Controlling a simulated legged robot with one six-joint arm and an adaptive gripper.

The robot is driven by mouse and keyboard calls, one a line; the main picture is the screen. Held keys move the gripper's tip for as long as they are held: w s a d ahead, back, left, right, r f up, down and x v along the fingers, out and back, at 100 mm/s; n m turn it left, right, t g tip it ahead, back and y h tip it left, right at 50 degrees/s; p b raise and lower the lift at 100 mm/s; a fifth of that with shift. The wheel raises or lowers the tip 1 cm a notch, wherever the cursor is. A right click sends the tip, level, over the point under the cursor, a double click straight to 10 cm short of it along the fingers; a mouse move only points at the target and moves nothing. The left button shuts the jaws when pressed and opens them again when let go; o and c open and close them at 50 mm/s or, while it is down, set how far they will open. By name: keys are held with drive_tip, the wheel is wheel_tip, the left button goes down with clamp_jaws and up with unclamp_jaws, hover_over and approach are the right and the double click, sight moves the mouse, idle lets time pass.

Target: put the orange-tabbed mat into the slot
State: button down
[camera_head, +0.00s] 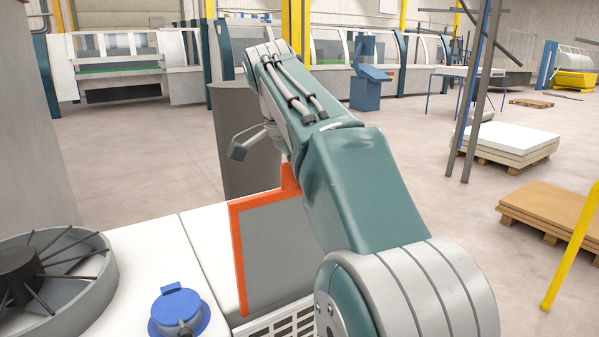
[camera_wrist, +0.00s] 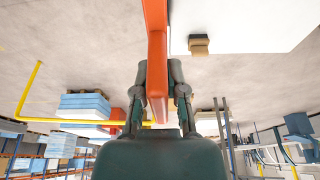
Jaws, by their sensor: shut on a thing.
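The mat (camera_head: 275,245) is an upright grey panel with an orange edge, in the lower middle of the head view. Its orange tab (camera_head: 290,180) rises from the top edge, and my arm covers the mat's right side. In the wrist view my gripper (camera_wrist: 158,85) is shut on the orange tab (camera_wrist: 156,45), one finger on each side. In the head view my arm hides the gripper's jaws. A white slotted grid (camera_head: 280,322) lies beside the mat's lower edge, partly behind my arm. I cannot tell whether it has the slot, or whether the mat touches anything below.
A blue round-capped fitting (camera_head: 180,312) stands on the white surface (camera_head: 150,245) left of the mat. A grey round tub with dark spokes (camera_head: 85,290) is at the far left. A dark grey cylinder (camera_head: 243,135) stands behind the mat.

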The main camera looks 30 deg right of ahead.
hover_over(300, 291)
drive_tip(key=shift+w+d+f, duration=0.1)
drive_tip(key=shift+w+f, duration=0.05)
drive_tip(key=shift+f, duration=1.2)
drive_tip(key=shift+w+f, duration=0.1)
drive_tip(key=shift+f, duration=8.2)
drive_tip(key=c, duration=0.6)
unclamp_jaws()
drive_tip(key=v, duration=1.2)
